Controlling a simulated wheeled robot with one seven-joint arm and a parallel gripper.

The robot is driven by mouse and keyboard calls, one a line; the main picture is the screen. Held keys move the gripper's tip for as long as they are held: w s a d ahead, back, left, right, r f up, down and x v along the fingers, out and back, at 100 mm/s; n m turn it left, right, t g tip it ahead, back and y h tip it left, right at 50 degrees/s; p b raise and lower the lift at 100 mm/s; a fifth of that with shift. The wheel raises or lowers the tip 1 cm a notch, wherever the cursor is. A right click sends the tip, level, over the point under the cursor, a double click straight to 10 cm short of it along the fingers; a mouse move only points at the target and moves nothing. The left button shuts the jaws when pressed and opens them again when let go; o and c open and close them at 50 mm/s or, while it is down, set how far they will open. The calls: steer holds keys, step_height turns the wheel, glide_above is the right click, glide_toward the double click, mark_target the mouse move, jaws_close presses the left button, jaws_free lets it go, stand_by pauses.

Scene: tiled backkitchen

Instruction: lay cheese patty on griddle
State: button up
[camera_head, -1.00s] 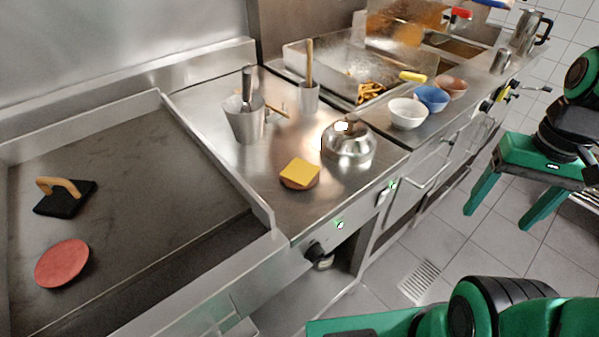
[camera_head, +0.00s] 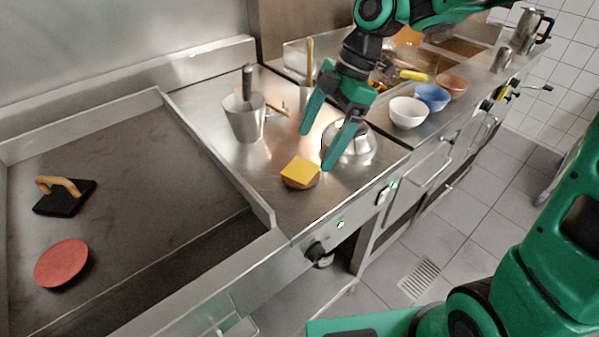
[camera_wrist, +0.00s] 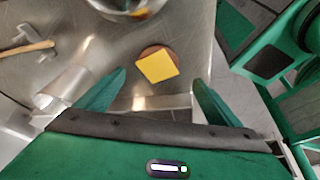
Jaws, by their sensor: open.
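The cheese patty (camera_head: 300,173), a brown patty with a yellow cheese slice on top, lies on the steel counter right of the griddle. It also shows in the wrist view (camera_wrist: 157,66), ahead of the fingers and roughly between their lines. The griddle (camera_head: 150,215) is the dark, rimmed plate on the left. My gripper (camera_head: 313,150) is open and empty, above the counter just up and right of the patty. Its two fingers (camera_wrist: 152,95) are spread wide in the wrist view. Nothing is between them in contact.
A red raw patty (camera_head: 62,263) and a black press with a wooden handle (camera_head: 65,195) are on the griddle. A metal cup (camera_head: 244,118) stands behind the patty. A steel dome (camera_head: 350,148) is partly hidden by my gripper. Several bowls (camera_head: 407,113) stand further right.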

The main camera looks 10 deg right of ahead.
mark_target(302, 170)
steer(key=shift+w+x, duration=0.15)
steer(key=shift+x, duration=1.75)
steer(key=shift+w+x, duration=0.15)
steer(key=shift+x, duration=1.7)
steer(key=shift+d, duration=0.1)
steer(key=c, duration=1.3)
